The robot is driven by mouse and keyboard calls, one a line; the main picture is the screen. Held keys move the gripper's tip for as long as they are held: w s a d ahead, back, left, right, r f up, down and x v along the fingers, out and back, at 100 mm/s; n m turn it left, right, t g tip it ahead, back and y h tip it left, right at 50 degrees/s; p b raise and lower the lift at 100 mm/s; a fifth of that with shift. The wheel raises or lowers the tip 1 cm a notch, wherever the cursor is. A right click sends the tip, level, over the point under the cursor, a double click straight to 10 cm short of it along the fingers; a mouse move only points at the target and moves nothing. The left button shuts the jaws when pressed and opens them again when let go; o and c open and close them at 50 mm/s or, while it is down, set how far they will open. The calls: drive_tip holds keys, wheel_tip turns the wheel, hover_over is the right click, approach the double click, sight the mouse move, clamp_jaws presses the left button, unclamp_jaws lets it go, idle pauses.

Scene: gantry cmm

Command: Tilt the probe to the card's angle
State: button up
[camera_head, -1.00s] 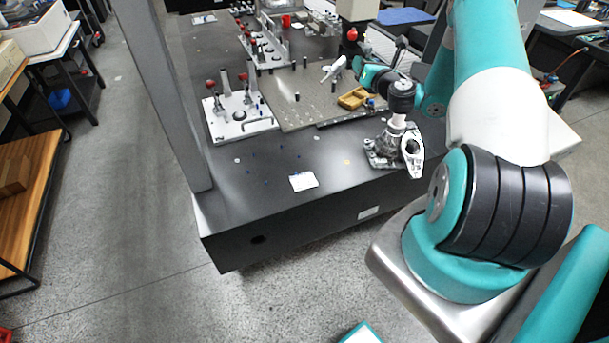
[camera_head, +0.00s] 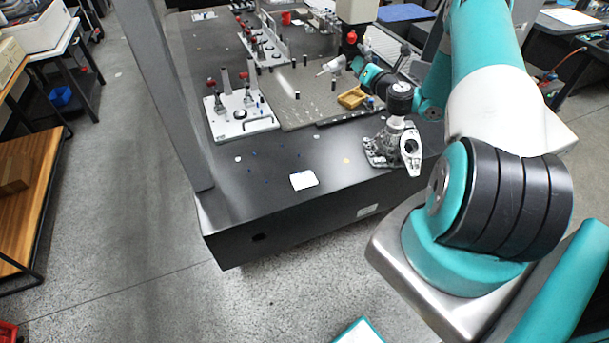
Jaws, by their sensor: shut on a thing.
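The dark probe head (camera_head: 350,38) with a red band hangs under the pale quill (camera_head: 356,10) at the top of the head view. My gripper (camera_head: 324,71) is pale and small here, just below and left of the probe head. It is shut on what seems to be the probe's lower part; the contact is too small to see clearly. The teal and black wrist behind it hides part of this area. A white card (camera_head: 303,180) lies on the front of the dark table; its writing cannot be read.
A grey plate (camera_head: 300,108) with pins and a yellow block (camera_head: 352,97) lies below my gripper. A white fixture plate (camera_head: 240,122) with red-topped clamps stands left of it. A metal casting (camera_head: 385,150) sits near the front edge. The gantry column (camera_head: 165,90) rises at left.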

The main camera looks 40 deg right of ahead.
drive_tip(key=shift+m+p, duration=0.95)
drive_tip(key=shift+m, duration=1.05)
drive_tip(key=o, duration=0.6)
drive_tip(key=shift+d+f+b, duration=0.1)
drive_tip(key=shift+f+b, duration=0.05)
drive_tip(key=shift+b, duration=0.85)
drive_tip(key=shift+s+b, duration=0.2)
drive_tip(key=shift+b, duration=0.3)
drive_tip(key=b+v, duration=0.6)
drive_tip(key=b, duration=0.6)
drive_tip(key=shift+s+a, duration=0.25)
drive_tip(key=shift+s, duration=0.05)
